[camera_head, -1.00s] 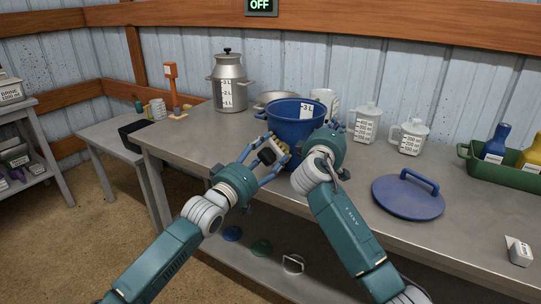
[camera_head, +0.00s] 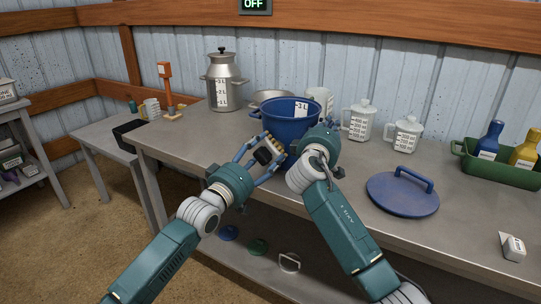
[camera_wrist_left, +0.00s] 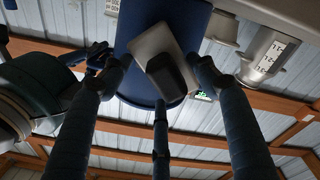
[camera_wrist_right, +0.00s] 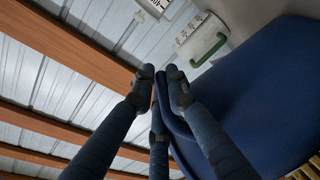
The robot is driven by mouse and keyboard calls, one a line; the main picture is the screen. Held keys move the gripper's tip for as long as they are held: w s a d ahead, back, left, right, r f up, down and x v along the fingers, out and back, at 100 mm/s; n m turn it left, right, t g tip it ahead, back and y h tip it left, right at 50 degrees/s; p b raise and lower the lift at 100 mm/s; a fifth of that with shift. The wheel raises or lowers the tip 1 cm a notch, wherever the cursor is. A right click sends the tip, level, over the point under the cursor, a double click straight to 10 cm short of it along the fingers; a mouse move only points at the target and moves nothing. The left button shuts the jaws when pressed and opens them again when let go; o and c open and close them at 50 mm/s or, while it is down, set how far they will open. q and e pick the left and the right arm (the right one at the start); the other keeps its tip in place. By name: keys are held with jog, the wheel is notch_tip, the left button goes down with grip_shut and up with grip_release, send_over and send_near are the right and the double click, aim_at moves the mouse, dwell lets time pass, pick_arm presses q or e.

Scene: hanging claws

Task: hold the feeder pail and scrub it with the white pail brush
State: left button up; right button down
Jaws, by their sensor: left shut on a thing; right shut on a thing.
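The blue feeder pail (camera_head: 289,124) stands upright near the table's front edge, with a white "3 L" label inside. My right gripper (camera_head: 324,128) is shut on its right side; in the right wrist view my right gripper (camera_wrist_right: 163,82) pinches the rim of the pail (camera_wrist_right: 255,85). My left gripper (camera_head: 266,152) is shut on the pail brush at the pail's front left. In the left wrist view the brush (camera_wrist_left: 158,45) shows a pale block and dark grip, in front of the pail (camera_wrist_left: 131,30). Its tan bristles face the pail; I cannot tell whether they touch.
A blue lid (camera_head: 402,195) lies on the table right of my right arm. A metal can (camera_head: 223,82), a metal bowl (camera_head: 268,97) and white measuring jugs (camera_head: 361,120) stand behind. A green tray (camera_head: 490,166) with bottles is at the right. The table front (camera_head: 460,240) is mostly clear.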

pick_arm(q)
jog(key=shift+w+a, duration=0.1)
jog(key=shift+a, duration=0.05)
pick_arm(e)
jog(key=shift+f, duration=0.35)
pick_arm(q)
jog(key=shift+s+d, duration=0.55)
jog(key=shift+d, duration=0.2)
jog(key=shift+s+d, duration=0.5)
jog(key=shift+d, duration=0.2)
pick_arm(e)
jog(key=shift+a, duration=0.1)
pick_arm(q)
jog(key=shift+w+a, duration=1.15)
jog(key=shift+a, duration=0.3)
jog(key=shift+v, duration=3.5)
